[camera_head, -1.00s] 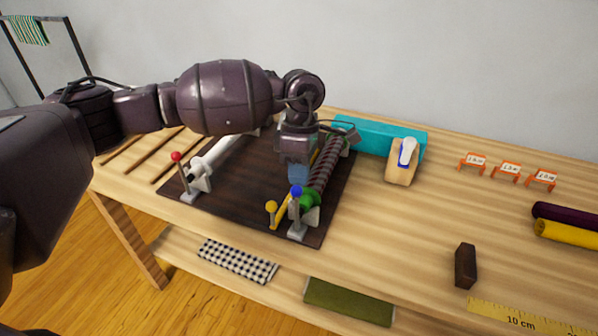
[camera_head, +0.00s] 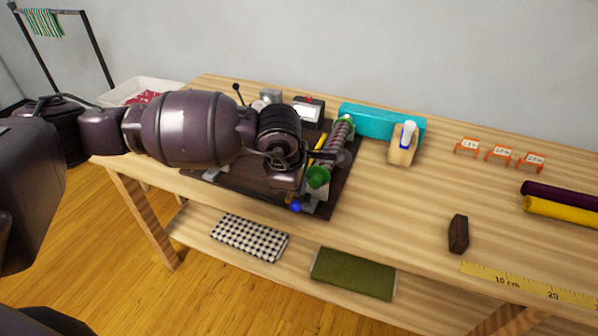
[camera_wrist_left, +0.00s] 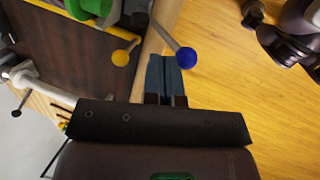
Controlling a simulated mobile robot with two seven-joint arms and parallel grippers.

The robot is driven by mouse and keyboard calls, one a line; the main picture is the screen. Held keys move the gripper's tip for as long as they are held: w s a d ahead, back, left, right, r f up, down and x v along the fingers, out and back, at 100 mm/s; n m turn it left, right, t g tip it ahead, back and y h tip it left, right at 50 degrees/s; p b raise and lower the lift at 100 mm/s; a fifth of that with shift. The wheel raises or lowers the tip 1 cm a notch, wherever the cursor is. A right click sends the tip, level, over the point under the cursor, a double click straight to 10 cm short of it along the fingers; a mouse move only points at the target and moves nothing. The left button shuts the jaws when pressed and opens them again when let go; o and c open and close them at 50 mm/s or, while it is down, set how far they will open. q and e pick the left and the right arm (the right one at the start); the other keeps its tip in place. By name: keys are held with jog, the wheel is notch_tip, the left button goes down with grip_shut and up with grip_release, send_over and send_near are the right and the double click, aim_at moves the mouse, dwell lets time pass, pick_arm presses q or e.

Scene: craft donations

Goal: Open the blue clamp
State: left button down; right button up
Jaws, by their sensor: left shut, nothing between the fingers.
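The blue clamp shows as a blue ball knob (camera_head: 295,207) at the front edge of the dark board, in the head view. In the left wrist view its blue knob (camera_wrist_left: 187,58) sits on a grey lever that leans out past the table edge over the floor. My left gripper (camera_wrist_left: 164,60) is shut and empty, its blue-grey fingers just beside the knob; whether they touch it I cannot tell. In the head view my left arm hides the fingers and the clamp's base. My right gripper is out of view.
A yellow-knobbed lever (camera_wrist_left: 120,57) is close by on the board. A striped roller with green ends (camera_head: 318,177) lies beside the clamp. A teal block (camera_head: 370,121) and a wooden block (camera_head: 401,153) stand behind.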

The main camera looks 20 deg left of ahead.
pick_arm(q)
jog(key=shift+s+f, duration=0.4)
jog(key=shift+s, duration=0.3)
jog(key=shift+s+f, duration=0.2)
jog(key=shift+f, duration=0.05)
jog(key=shift+s+f, duration=0.15)
jog(key=shift+f, duration=0.05)
jog(key=w+p+v, duration=0.1)
jog(key=p+v, duration=0.1)
jog(key=v, duration=1.1)
jog(key=shift+w+a+r, duration=0.25)
jog(key=shift+w+a, duration=0.05)
jog(key=shift+a, duration=0.05)
